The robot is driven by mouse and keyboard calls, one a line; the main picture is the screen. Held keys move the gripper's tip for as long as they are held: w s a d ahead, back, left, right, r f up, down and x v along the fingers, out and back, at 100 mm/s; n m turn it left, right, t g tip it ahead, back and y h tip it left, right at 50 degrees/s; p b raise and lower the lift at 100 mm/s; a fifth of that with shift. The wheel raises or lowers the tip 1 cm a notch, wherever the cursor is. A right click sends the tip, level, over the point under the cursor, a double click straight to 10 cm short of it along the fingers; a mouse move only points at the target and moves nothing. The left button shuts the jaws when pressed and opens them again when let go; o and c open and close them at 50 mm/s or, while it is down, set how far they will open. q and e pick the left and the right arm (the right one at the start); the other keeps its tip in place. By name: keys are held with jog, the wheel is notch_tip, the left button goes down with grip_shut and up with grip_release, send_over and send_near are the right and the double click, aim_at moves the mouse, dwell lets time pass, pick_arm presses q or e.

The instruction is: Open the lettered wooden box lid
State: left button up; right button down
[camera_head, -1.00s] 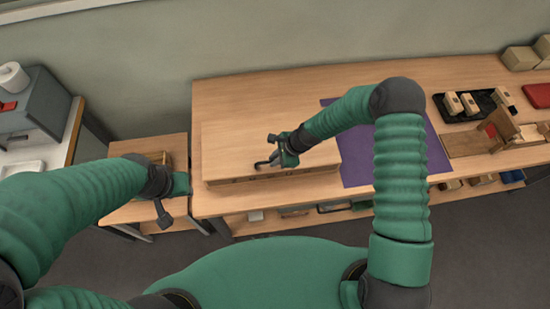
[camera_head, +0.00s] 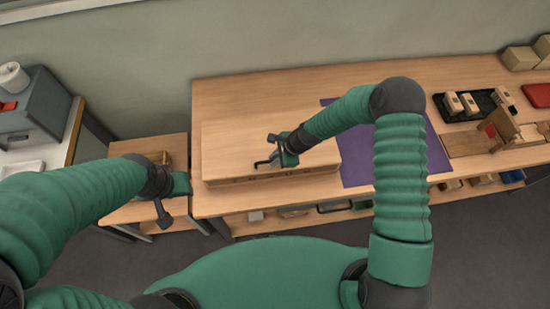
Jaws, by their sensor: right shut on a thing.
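The long wooden box (camera_head: 235,145) lies on the workbench at its left part, with its pale lid on top and a row of small dark marks along its front face. The lid looks closed. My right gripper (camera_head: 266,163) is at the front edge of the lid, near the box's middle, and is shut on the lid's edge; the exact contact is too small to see. My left gripper (camera_head: 163,216) hangs in front of the small side table, away from the box. Its fingers are too small to tell open from shut.
A purple mat (camera_head: 432,155) lies right of the box, partly behind my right arm. A black tray (camera_head: 450,116) with wooden blocks and a wooden fixture (camera_head: 503,126) stand farther right. The small side table (camera_head: 120,212) is at the left, with a grey machine (camera_head: 35,105) beyond it.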

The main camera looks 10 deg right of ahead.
jog(key=shift+w+d, duration=0.1)
dwell(0.3)
jog(key=shift+w+r+p, duration=0.1)
jog(key=shift+r+p, duration=0.2)
jog(key=shift+r, duration=0.15)
jog(key=w+r+p, duration=0.1)
jog(key=w+r, duration=0.3)
jog(key=r, duration=0.2)
jog(key=w+r+g+p, duration=0.1)
jog(key=w+r+p, duration=0.1)
jog(key=r, duration=0.4)
jog(key=shift+w+r, duration=0.25)
jog(key=shift+w, duration=0.6)
jog(key=shift+d, duration=0.1)
